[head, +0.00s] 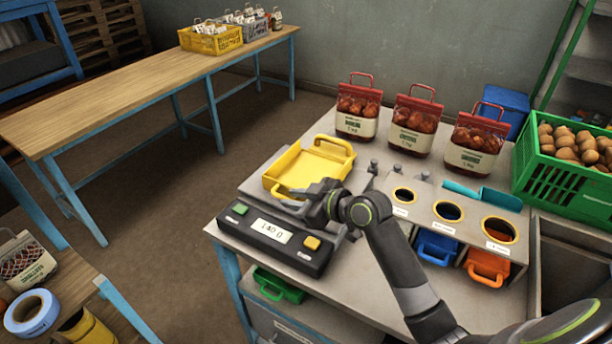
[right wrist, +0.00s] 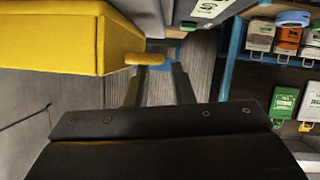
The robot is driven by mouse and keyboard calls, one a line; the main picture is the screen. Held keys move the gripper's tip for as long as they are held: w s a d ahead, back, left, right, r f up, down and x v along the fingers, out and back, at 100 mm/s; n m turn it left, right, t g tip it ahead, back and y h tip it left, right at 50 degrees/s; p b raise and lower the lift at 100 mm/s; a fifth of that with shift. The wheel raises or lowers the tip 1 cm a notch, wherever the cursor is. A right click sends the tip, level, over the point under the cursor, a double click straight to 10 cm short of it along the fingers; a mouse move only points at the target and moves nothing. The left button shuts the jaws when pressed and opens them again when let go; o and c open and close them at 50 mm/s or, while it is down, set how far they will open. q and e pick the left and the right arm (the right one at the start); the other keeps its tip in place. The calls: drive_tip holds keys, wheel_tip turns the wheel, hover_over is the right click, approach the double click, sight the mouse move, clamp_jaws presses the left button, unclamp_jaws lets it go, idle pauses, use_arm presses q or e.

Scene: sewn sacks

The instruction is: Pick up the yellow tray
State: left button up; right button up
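In the right wrist view the tray's yellow wall (right wrist: 50,40) fills the upper left, and a handle (right wrist: 145,58) sticks out toward the fingers. My right gripper (head: 308,196) is at the tray's near end, beside the near handle. In its wrist view the two fingers (right wrist: 158,78) stand apart, with the handle's end at or just beyond their tips. Contact cannot be told. My left gripper is not in view.
The scale (head: 275,240) lies just in front of the tray. Several red-topped sacks (head: 357,112) stand behind it. A panel with round holes (head: 448,211) and a green crate of potatoes (head: 560,185) are to the right. A long wooden table (head: 130,92) stands at the back left.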

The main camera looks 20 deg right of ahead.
sight(284, 197)
drive_tip(key=shift+p+x, duration=0.3)
drive_tip(key=shift+x, duration=1.2)
drive_tip(key=shift+c, duration=0.4)
clamp_jaws()
